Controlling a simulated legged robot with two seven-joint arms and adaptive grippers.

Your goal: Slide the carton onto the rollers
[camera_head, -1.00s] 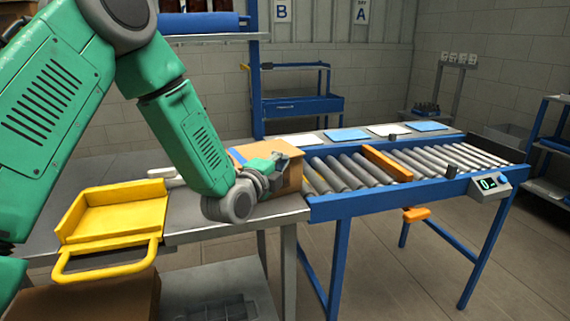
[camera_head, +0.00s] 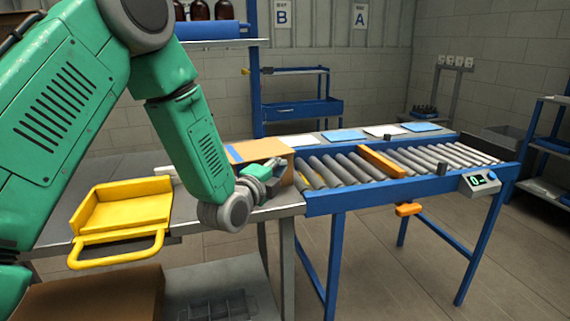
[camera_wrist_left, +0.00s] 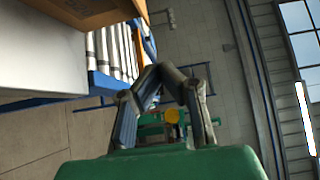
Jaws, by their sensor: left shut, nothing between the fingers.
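The carton (camera_head: 262,148) is a brown box with a blue strip on top. It sits at the right end of the grey table, against or very near the first rollers (camera_head: 345,168); any overlap is hard to tell. My left gripper (camera_head: 282,167) is shut and empty at the carton's near side, hiding part of its front. Whether they touch is unclear. In the left wrist view the closed fingertips (camera_wrist_left: 160,69) meet in free space, with the carton (camera_wrist_left: 98,10) at the top and the rollers (camera_wrist_left: 113,52) beside it. My right gripper is not in view.
An orange bar (camera_head: 382,163) lies across the rollers. A blue frame (camera_head: 400,190) edges the conveyor, with a small display box (camera_head: 480,181) on its near side. A yellow tray with a handle (camera_head: 125,208) sits left on the table. Blue and white sheets lie behind the rollers.

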